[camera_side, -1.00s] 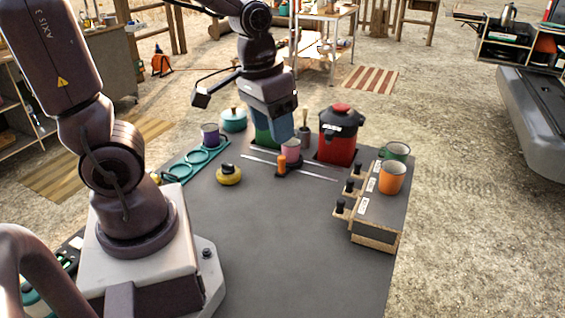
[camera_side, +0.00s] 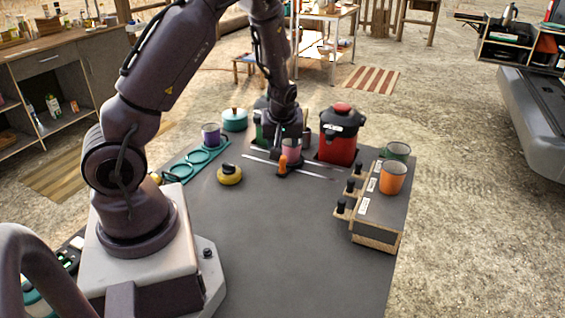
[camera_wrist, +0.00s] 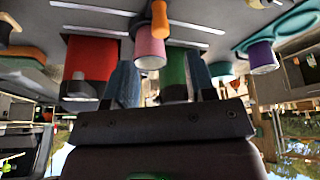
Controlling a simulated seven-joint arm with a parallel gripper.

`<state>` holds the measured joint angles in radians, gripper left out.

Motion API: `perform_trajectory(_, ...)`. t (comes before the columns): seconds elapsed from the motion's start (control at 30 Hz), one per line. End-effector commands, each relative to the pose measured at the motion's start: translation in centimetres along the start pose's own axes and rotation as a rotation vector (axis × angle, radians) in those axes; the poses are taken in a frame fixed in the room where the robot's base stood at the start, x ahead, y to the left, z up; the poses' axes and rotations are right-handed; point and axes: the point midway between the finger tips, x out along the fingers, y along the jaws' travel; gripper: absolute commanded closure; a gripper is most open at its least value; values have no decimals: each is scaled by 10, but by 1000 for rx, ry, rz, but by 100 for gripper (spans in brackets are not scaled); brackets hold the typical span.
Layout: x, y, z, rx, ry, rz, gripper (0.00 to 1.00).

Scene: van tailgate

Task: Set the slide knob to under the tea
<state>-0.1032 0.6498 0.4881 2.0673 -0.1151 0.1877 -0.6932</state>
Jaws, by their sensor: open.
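The orange slide knob (camera_side: 283,161) stands upright at the front of a dark carriage on two pale rails. It also shows in the wrist view (camera_wrist: 159,14). A pink cup (camera_side: 292,148) sits on the carriage behind it. A red dispenser (camera_side: 337,145) with a black lid stands behind the rails on the right. A green dispenser (camera_wrist: 175,72) is mostly hidden behind my arm in the side view. I cannot read which holds tea. My gripper (camera_side: 285,132) is open near the cup, apart from the knob; its blue-grey fingers show in the wrist view (camera_wrist: 160,82).
A yellow-and-black round item (camera_side: 229,174) lies left of the rails. A teal holder (camera_side: 190,165) with a purple cup (camera_side: 210,135) and a teal pot (camera_side: 234,120) are at the left. A box with black knobs carries an orange mug (camera_side: 392,178). The front tabletop is clear.

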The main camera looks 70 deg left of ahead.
Motion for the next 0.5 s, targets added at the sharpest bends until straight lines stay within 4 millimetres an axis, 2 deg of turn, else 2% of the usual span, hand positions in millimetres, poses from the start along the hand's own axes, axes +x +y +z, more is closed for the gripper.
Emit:
perform_trajectory(0.1,27,-2,0,0,-3,-5,49)
perform_trajectory(0.3,68,-1,1,2,-3,-4,49)
perform_trajectory(0.5,95,-1,0,1,-2,-2,49)
